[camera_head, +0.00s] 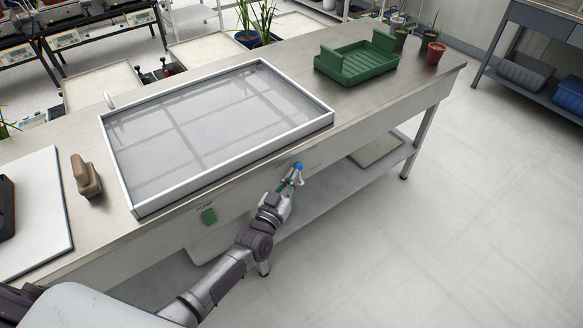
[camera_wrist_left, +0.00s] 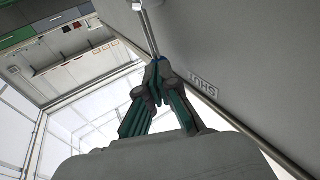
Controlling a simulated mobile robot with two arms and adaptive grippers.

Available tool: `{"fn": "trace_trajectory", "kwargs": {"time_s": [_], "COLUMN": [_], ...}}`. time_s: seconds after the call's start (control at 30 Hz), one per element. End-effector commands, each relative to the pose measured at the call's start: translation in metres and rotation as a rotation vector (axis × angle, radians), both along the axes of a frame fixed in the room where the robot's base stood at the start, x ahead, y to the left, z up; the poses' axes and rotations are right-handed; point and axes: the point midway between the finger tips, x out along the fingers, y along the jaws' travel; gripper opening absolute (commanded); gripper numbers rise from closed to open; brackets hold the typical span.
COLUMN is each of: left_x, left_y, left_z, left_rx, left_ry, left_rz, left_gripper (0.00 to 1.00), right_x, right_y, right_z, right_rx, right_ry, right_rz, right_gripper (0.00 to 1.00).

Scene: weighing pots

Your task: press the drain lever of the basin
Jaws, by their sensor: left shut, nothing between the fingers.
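The basin (camera_head: 234,166) is a wide, shallow, white-rimmed tray of clear water or glass on the bench. The drain lever (camera_head: 299,165) shows as a blue knob at the bench's front face, below the basin's right front side. In the left wrist view the lever (camera_wrist_left: 147,30) is a thin metal rod, its blue end just at my fingertips. My left gripper (camera_head: 294,178) is shut and empty, its tips at the knob; I cannot tell whether they touch. It also shows in the left wrist view (camera_wrist_left: 158,66). My right gripper is not in view.
A green pump switch (camera_head: 208,216) sits on the front face, left of my left arm. A brown block (camera_head: 86,177) stands left of the basin. A green crate (camera_head: 357,62) and small pots (camera_head: 434,54) stand at the right. The floor (camera_head: 480,200) is clear at right.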

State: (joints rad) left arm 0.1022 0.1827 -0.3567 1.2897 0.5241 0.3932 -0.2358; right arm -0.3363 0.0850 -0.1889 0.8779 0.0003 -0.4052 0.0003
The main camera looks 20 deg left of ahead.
Motion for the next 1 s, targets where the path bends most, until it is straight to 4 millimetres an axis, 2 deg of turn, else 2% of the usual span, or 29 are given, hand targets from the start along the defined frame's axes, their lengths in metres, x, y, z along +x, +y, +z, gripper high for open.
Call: {"fn": "trace_trajectory", "kwargs": {"time_s": [0.03, 0.1, 0.3, 0.5, 0.57, 0.63, 0.7, 0.8, 1.0], "left_x": [-0.001, -0.001, -0.001, 0.004, 0.006, 0.010, 0.014, 0.019, 0.030], "left_y": [0.001, 0.001, 0.000, -0.004, -0.005, -0.008, -0.011, -0.016, -0.024], "left_z": [0.010, 0.009, 0.006, 0.010, 0.014, 0.020, 0.020, 0.012, 0.013], "left_rx": [0.015, 0.036, 0.069, 0.079, 0.091, 0.116, 0.143, 0.148, 0.149], "left_ry": [0.023, 0.049, 0.091, 0.105, 0.120, 0.155, 0.191, 0.195, 0.195], "left_rz": [0.001, 0.001, -0.001, 0.000, 0.000, 0.001, 0.000, -0.001, -0.001], "left_gripper": [0.00, 0.00, 0.00, 0.00, 0.00, 0.00, 0.00, 0.00, 0.00], "right_x": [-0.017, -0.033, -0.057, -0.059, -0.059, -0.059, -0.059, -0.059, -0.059], "right_y": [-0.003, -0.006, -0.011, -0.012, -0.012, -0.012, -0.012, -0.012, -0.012], "right_z": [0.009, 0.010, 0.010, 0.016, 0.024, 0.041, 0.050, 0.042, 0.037], "right_rx": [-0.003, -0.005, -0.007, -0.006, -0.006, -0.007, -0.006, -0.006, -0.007], "right_ry": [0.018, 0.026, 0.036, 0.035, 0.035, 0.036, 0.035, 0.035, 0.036], "right_rz": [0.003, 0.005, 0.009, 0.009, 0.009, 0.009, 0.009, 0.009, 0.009], "right_gripper": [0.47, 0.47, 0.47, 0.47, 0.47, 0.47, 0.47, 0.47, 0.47]}}
